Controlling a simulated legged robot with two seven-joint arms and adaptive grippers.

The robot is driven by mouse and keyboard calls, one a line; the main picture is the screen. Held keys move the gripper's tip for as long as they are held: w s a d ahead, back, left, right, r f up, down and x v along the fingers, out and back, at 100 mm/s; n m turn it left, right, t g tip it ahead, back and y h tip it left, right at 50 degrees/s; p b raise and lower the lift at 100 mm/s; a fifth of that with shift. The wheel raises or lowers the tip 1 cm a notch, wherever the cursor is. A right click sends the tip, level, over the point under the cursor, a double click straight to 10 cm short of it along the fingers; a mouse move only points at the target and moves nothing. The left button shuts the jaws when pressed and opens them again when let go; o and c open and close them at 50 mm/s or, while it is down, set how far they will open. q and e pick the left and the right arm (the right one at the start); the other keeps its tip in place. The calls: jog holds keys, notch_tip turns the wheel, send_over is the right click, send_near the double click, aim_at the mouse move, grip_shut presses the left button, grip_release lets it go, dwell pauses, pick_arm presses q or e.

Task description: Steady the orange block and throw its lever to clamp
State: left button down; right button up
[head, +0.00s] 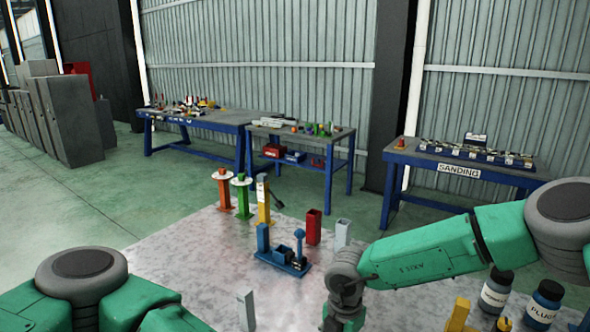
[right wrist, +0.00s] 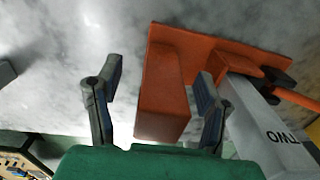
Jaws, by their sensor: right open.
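The orange block (right wrist: 165,88) shows in the right wrist view as an upright block on an orange base plate. An orange lever (right wrist: 297,98) with a dark joint juts out at the right, partly behind a grey bar marked "TWO" (right wrist: 268,135). My right gripper (right wrist: 160,72) is open, with one finger left of the upright block and the other at its right; I cannot tell whether either touches it. In the head view, my right wrist reaches the bottom edge and the orange block does not show. My left arm enters at bottom left, with its gripper out of frame.
A blue lever fixture (head: 283,260) stands mid-table, near red (head: 313,227) and grey (head: 342,233) blocks. Orange, green and yellow posts stand at the back edge. Two labelled bottles (head: 495,292) and a yellow piece (head: 459,315) are at right. The table's left part is mostly clear.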

notch_tip(320, 180, up, 5)
jog(key=p, duration=0.4)
jog(key=shift+r, duration=0.2)
jog(key=shift+r+p, duration=0.3)
jog(key=shift+r, duration=0.95)
jog(key=o, duration=0.6)
jog(key=shift+c, duration=0.2)
notch_tip(320, 180, up, 12)
jog(key=shift+w, duration=0.15)
jog(key=shift+f, duration=0.15)
